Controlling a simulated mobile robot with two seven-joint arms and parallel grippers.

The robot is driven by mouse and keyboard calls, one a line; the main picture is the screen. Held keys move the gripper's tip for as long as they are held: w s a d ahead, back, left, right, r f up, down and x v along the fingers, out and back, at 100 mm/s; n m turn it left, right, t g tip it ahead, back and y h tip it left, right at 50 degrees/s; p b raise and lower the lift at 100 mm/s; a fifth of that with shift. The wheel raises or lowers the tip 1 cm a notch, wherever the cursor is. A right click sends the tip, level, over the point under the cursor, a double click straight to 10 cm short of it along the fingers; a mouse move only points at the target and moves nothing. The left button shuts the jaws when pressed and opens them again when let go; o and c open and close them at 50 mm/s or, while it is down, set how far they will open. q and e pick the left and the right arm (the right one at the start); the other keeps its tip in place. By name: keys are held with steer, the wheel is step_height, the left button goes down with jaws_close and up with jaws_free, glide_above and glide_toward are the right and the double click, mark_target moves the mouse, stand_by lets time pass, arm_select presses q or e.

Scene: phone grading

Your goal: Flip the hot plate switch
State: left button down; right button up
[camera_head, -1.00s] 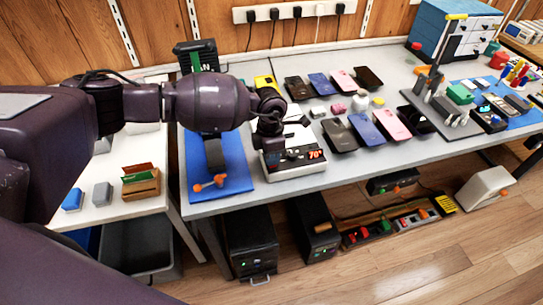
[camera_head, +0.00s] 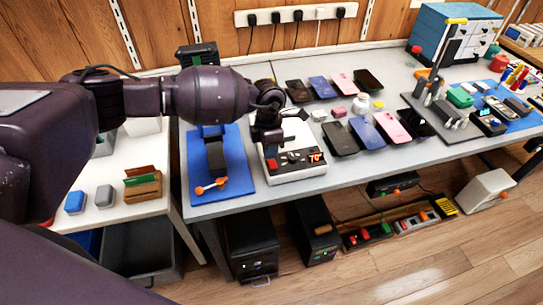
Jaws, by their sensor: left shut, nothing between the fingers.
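The hot plate (camera_head: 300,172) is a white box on the front left part of the grey table. Its front panel has a red display reading 70 (camera_head: 316,157) and a small red control (camera_head: 272,163) at its left. Dark controls sit between them; which one is the switch I cannot tell. My left gripper (camera_head: 268,148) points down over the left front of the hot plate, close to the panel, shut and empty. Whether it touches the panel I cannot tell. The gripper and wrist hide part of the plate's top. My right gripper is not in view.
A blue mat (camera_head: 232,165) with a dark clamp and orange handle lies left of the hot plate. Several phones (camera_head: 340,139) lie to its right and behind. A power strip (camera_head: 295,16) runs along the wall. Bare grey table (camera_head: 400,163) shows at the front right.

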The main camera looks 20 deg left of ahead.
arm_select(q)
step_height(320, 180, up, 6)
step_height(320, 180, up, 6)
glide_above(271, 161)
steer(key=w, duration=0.1)
steer(key=shift+a+f+p, duration=0.1)
steer(key=shift+a+p, duration=0.15)
steer(key=shift+p, duration=0.05)
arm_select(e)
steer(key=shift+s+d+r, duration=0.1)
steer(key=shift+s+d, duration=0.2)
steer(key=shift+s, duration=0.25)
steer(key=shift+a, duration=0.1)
arm_select(q)
steer(key=shift+s+d+b, duration=0.15)
steer(key=shift+s+b, duration=0.25)
steer(key=shift+b, duration=0.35)
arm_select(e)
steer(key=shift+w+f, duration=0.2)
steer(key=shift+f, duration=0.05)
